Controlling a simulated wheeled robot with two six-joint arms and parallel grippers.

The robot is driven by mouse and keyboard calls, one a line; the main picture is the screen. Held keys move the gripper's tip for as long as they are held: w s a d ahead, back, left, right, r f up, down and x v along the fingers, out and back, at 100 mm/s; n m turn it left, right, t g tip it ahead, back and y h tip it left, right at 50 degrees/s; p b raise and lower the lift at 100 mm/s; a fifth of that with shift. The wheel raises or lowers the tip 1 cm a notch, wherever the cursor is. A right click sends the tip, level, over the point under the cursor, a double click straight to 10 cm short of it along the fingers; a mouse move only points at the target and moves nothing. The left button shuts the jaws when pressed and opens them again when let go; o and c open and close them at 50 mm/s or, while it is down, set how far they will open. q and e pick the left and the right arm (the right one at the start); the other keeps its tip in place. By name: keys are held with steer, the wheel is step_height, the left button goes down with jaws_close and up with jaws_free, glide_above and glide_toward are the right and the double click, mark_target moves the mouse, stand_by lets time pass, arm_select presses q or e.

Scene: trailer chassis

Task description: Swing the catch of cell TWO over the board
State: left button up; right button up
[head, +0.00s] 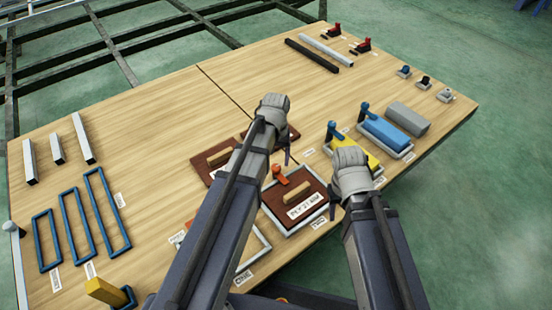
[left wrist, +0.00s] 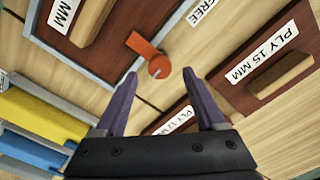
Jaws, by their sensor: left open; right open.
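Cell TWO is a grey frame (head: 318,226) with its label at the near right edge. A dark red board marked PLY 21 MM (head: 273,208), with a wooden handle, lies in it. Its orange catch (head: 281,180) is at the frame's far side. In the left wrist view the orange catch (left wrist: 145,47) overlaps the frame edge; how far it reaches over the board is unclear. My left gripper (left wrist: 159,76) is open, its fingertips either side of the catch's round knob, apparently without touching. My right gripper (head: 333,212) is open beside the frame's right edge, fingers mostly hidden.
Yellow (head: 365,160) and blue (head: 388,131) blocks in trays with blue catches stand right of the boards. Other dark red boards (head: 205,160) lie behind. Blue frames (head: 75,225) lie at left. The table's middle back is clear.

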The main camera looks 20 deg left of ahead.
mark_target(276, 168)
arm_select(q)
step_height(276, 168, up, 5)
steer(key=p, duration=0.4)
steer(key=shift+s+d, duration=0.1)
steer(key=shift+s, duration=0.05)
steer(key=s+d+m+y, duration=0.1)
steer(key=s+d+m, duration=0.4)
steer(key=s+d, duration=0.7)
step_height(276, 168, up, 31)
steer(key=s+a+p, duration=0.1)
steer(key=s+p, duration=0.1)
steer(key=p, duration=2.8)
steer(key=shift+a+p, duration=0.35)
steer(key=shift+p, duration=0.05)
steer(key=shift+s, duration=0.1)
